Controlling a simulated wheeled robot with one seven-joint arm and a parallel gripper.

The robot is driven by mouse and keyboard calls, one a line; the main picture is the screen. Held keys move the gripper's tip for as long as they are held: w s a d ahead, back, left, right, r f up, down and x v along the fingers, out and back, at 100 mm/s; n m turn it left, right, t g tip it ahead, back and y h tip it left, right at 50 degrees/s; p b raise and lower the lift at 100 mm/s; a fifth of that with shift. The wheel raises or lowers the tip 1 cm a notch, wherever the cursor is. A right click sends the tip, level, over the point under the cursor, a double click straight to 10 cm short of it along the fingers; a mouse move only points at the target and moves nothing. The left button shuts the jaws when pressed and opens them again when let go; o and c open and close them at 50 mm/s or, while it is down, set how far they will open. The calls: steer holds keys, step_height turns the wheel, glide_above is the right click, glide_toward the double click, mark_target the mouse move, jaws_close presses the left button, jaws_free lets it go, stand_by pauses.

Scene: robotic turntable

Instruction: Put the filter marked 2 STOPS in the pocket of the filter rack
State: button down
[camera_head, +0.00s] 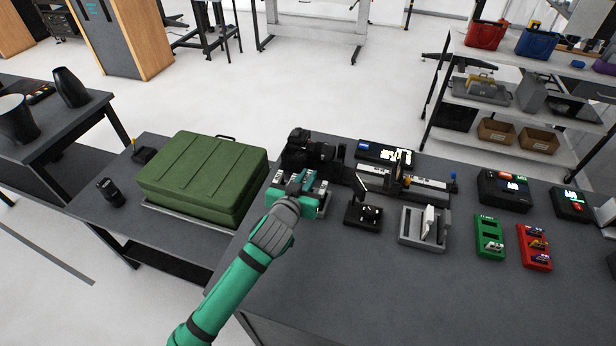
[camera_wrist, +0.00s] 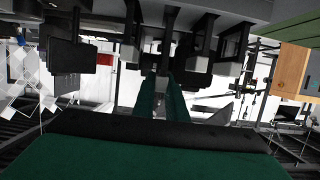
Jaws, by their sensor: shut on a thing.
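In the wrist view, my gripper's teal fingers (camera_wrist: 165,90) are shut on a dark filter frame (camera_wrist: 162,58). Other dark frames (camera_wrist: 234,44) stand to both sides of it. I cannot read 2 STOPS on any of them. The fingers and arm hide much of the rack, and I cannot tell whether the held filter is seated or clear of it.
A black camera (camera_head: 308,150) stands just behind the gripper, beside a rail (camera_head: 425,183). A small black stand (camera_head: 363,217) and a grey holder with a white plate (camera_head: 428,226) are to the right. A green case (camera_head: 205,172) sits left. The front of the table is clear.

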steer(key=shift+f, duration=1.5)
steer(key=c, duration=1.7)
jaws_free()
steer(key=shift+v, duration=5.4)
